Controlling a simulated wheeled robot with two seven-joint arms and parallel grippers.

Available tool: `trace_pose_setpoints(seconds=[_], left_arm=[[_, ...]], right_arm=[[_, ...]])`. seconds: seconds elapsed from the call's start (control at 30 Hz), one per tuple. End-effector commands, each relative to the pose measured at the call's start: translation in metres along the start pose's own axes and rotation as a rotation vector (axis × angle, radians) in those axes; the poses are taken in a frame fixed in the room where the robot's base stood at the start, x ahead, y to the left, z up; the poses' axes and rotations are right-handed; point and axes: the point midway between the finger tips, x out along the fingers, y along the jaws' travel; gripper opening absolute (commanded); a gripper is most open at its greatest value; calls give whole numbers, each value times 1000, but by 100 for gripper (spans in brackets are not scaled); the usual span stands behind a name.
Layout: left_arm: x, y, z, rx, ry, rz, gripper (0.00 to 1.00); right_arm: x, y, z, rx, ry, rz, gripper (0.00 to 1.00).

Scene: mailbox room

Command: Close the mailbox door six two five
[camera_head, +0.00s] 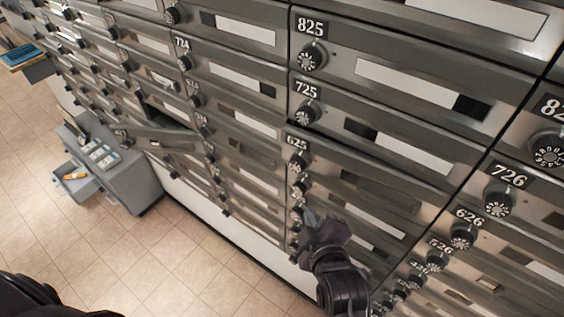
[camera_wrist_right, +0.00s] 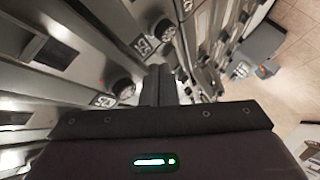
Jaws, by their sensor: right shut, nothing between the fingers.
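The mailbox door labelled 625 (camera_head: 345,162) is in the middle of the head view, under door 725, with its dial knob (camera_head: 298,161) at its left end. A dark line runs along its top edge; it looks nearly flush, but I cannot tell if it is fully shut. My right gripper (camera_head: 310,220) is shut and empty, below the 625 knob and in front of the lower knobs. In the right wrist view its fingers (camera_wrist_right: 160,84) are together, beside dial knobs and blurred number plates. My left gripper is out of view; only dark arm parts show at lower left.
Another mailbox door (camera_head: 160,137) hangs open farther left, below a dark compartment. A grey cabinet (camera_head: 118,178) with an open drawer (camera_head: 75,180) stands on the tiled floor (camera_head: 190,260). Protruding knobs line the column near my right gripper. The floor at lower left is clear.

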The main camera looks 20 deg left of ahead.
Motion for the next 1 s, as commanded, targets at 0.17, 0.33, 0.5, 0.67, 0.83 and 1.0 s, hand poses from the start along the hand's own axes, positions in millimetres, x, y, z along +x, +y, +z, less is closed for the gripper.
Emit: trace_pose_setpoints(seconds=[0.17,0.33,0.5,0.67,0.83,1.0], left_arm=[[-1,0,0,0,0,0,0],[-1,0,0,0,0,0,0],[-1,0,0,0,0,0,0],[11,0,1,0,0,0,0],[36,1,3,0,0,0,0],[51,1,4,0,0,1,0]], right_arm=[[-4,-16,-44,-425,142,215,0],[-12,-24,-57,-610,182,326,0],[-2,-21,-62,-633,186,344,0],[28,-16,-68,-630,187,345,0],[64,-8,-78,-628,187,344,0],[90,5,-79,-630,184,341,0]])
